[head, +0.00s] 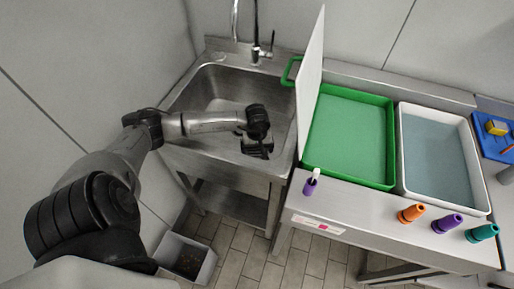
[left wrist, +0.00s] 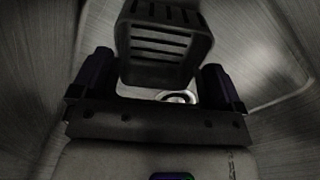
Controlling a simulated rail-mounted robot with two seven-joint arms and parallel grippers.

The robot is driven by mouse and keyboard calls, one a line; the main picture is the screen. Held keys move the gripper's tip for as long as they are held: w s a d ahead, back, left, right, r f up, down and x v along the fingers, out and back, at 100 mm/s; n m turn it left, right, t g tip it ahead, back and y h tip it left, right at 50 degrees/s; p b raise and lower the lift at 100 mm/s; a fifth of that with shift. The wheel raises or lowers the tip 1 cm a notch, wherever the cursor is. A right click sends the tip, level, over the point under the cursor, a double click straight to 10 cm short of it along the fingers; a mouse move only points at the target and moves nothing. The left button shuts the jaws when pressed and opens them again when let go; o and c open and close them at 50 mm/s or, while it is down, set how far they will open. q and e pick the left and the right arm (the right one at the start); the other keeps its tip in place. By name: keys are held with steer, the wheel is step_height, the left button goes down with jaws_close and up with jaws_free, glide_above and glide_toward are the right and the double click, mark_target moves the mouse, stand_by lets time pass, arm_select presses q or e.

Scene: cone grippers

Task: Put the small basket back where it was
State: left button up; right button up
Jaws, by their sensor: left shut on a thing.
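My left gripper (head: 258,148) hangs over the front right part of the steel sink (head: 213,85). In the left wrist view its two dark fingers (left wrist: 158,84) stand on either side of a small dark slotted basket (left wrist: 165,42), and it is shut on this basket. A pale round drain shape (left wrist: 180,97) shows just below the basket in that view. In the head view the basket is hard to tell from the dark gripper. Its height above the sink floor cannot be told. My right gripper is not in view.
A white upright board (head: 311,85) stands between sink and green tray (head: 391,140). A tap (head: 256,45) rises behind the sink. A white-rimmed tray (head: 400,150), several coloured cones (head: 411,213) and a blue tray (head: 490,145) are to the right. A grey bin (head: 186,257) stands below.

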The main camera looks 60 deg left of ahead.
arm_select(q)
steer(key=shift+f, duration=0.1)
steer(key=o, duration=0.5)
steer(key=shift+f, duration=0.1)
steer(key=shift+o, duration=0.5)
steer(key=shift+r, duration=0.5)
step_height(320, 180, up, 11)
steer(key=shift+r+p, duration=0.2)
steer(key=shift+p, duration=0.95)
steer(key=shift+d, duration=0.1)
